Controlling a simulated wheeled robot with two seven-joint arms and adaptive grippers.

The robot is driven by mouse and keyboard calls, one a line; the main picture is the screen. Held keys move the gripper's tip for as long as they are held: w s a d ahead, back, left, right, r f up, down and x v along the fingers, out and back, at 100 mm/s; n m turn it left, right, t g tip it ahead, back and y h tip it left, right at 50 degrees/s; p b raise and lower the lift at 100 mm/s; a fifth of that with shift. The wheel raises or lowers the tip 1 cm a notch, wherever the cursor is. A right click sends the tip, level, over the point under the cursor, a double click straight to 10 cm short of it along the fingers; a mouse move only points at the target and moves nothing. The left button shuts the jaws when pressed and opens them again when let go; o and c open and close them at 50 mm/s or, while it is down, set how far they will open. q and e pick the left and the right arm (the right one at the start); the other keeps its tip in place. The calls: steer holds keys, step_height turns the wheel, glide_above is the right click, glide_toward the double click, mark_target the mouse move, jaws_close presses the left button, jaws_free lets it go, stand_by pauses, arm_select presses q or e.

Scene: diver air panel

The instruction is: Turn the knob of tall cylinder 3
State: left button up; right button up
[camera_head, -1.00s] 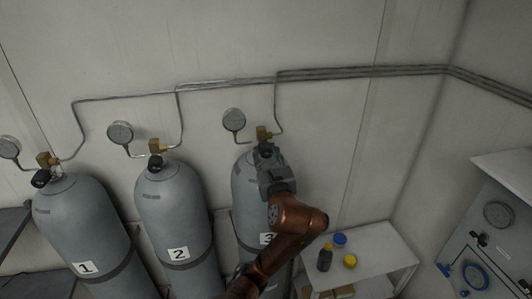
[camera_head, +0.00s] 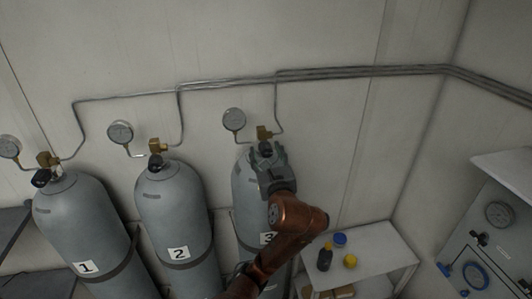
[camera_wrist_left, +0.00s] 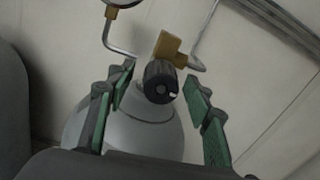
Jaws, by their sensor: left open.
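Tall cylinder 3 (camera_head: 245,205) is a grey tank with a label "3", standing right of cylinders 1 and 2, partly hidden by my left arm. Its black knob shows in the left wrist view (camera_wrist_left: 160,82), below a brass valve (camera_wrist_left: 170,48). My left gripper (camera_head: 267,152) is at the top of cylinder 3. In the left wrist view its green-padded fingers (camera_wrist_left: 158,88) are open, one on each side of the knob, with gaps on both sides. My right gripper is not in view.
Cylinder 2 (camera_head: 172,215) and cylinder 1 (camera_head: 80,225) stand to the left. A gauge (camera_head: 234,120) and pipes (camera_head: 340,73) are on the wall. A white table (camera_head: 385,247) with bottles stands right; a panel (camera_head: 490,245) is far right.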

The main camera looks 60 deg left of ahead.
mark_target(266, 147)
arm_select(q)
step_height(266, 147, up, 10)
steer(key=shift+f, duration=0.1)
stand_by(0.4)
